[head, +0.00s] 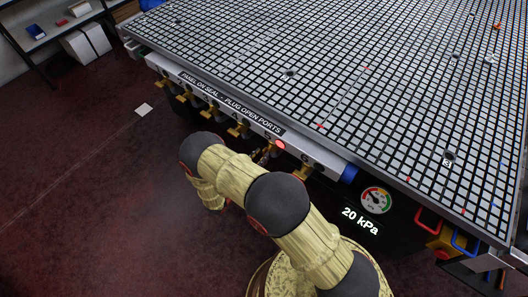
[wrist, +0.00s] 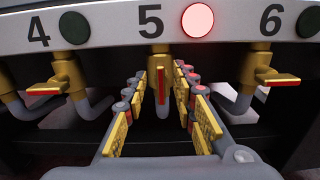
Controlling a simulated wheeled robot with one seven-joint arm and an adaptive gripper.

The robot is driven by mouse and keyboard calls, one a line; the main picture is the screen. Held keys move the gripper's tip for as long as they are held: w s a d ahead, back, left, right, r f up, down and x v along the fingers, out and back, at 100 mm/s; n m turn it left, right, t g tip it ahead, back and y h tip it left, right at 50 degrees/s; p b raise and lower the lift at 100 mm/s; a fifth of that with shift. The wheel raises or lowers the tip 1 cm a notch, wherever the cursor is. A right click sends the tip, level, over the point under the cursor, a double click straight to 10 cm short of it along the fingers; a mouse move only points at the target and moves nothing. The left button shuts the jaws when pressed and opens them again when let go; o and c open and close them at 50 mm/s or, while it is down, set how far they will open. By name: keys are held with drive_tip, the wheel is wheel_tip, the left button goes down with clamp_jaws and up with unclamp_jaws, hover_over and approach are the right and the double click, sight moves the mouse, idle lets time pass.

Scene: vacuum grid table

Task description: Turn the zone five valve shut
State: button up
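The zone five valve (wrist: 161,84) sits under the number 5 in the wrist view, with a yellow handle carrying a red strip. Its handle is seen nearly edge-on, in line with its pipe. The zone five lamp (wrist: 198,20) glows pinkish red; it also shows lit in the head view (head: 280,144). My gripper (wrist: 161,90) is open, with one finger on each side of the handle. Gaps show between the handle and both fingers. In the head view, my arm hides most of the gripper and part of this valve.
The zone four valve (wrist: 48,86) and zone six valve (wrist: 279,78) stand left and right, handles turned crosswise, lamps dark. The grid table (head: 330,60) lies above the valve rail. A gauge (head: 376,200) and a 20 kPa display (head: 360,221) are at right.

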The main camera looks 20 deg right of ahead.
sight(263, 153)
drive_tip(key=shift+b+x, duration=0.3)
drive_tip(key=shift+x, duration=1.45)
drive_tip(key=shift+c, duration=0.4)
clamp_jaws()
